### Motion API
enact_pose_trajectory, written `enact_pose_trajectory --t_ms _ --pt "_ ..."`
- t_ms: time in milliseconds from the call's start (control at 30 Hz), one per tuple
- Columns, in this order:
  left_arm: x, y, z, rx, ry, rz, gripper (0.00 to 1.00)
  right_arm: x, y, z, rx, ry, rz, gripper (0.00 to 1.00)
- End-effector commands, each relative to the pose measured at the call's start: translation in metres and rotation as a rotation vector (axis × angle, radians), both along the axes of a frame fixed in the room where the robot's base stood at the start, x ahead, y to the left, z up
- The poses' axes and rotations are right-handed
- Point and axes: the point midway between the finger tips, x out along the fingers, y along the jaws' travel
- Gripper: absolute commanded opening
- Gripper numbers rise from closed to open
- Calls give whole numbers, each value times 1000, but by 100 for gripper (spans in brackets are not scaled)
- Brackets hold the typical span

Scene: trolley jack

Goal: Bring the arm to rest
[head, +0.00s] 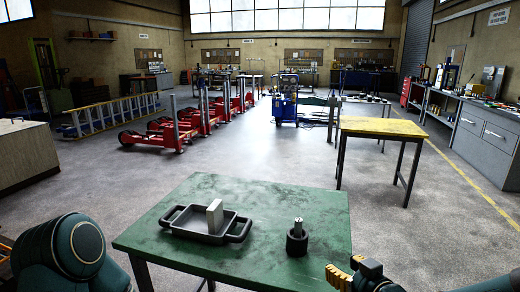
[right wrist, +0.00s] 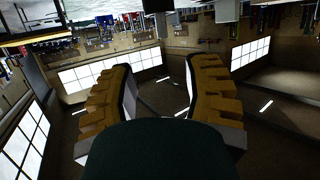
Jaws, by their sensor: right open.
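My right gripper (head: 345,276) shows at the bottom right of the head view, off the right edge of the green table and apart from it. In the right wrist view its two ridged tan fingers (right wrist: 160,95) stand wide apart with nothing between them. That view shows the hall upside down, with windows and walls beyond the fingers. Part of my left arm shows at the bottom left of the head view, but its gripper is out of sight.
A yellow table (head: 385,127) stands behind. Red trolley jacks (head: 165,137) stand further back. Floor right of the green table is clear.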

Motion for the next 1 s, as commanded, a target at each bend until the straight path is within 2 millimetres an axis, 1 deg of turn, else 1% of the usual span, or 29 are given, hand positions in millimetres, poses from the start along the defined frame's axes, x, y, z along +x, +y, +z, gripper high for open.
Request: enact_pose_trajectory --t_ms 100,167,267,367,400,467,500,567,600,700,800,900,1000 --pt "0 0 0 0 0 0 49 -3 11 -39 60 125 -11 48" --pt "0 0 0 0 0 0 49 -6 17 -60 88 196 -21 48" --pt "0 0 0 0 -1 0 49 -15 28 -97 133 326 -38 48" --pt "0 0 0 0 0 0 49 -31 43 -141 173 480 -55 48" --pt "0 0 0 0 0 0 49 -40 50 -160 188 553 -66 48" --pt "0 0 0 0 0 0 49 -58 61 -190 204 670 -82 48" --pt "0 0 0 0 0 0 49 -71 68 -210 211 749 -94 48" --pt "0 0 0 0 0 0 49 -92 78 -236 216 862 -116 48" --pt "0 0 0 0 0 0 49 -105 82 -251 215 929 -130 48" --pt "0 0 0 0 0 0 49 -134 90 -277 208 1061 -164 48" --pt "0 0 0 0 0 0 49 -153 93 -292 197 1140 -188 48" --pt "0 0 0 0 0 0 49 -161 94 -298 193 1174 -201 48" --pt "0 0 0 0 0 0 49 -161 94 -298 193 1174 -201 48"
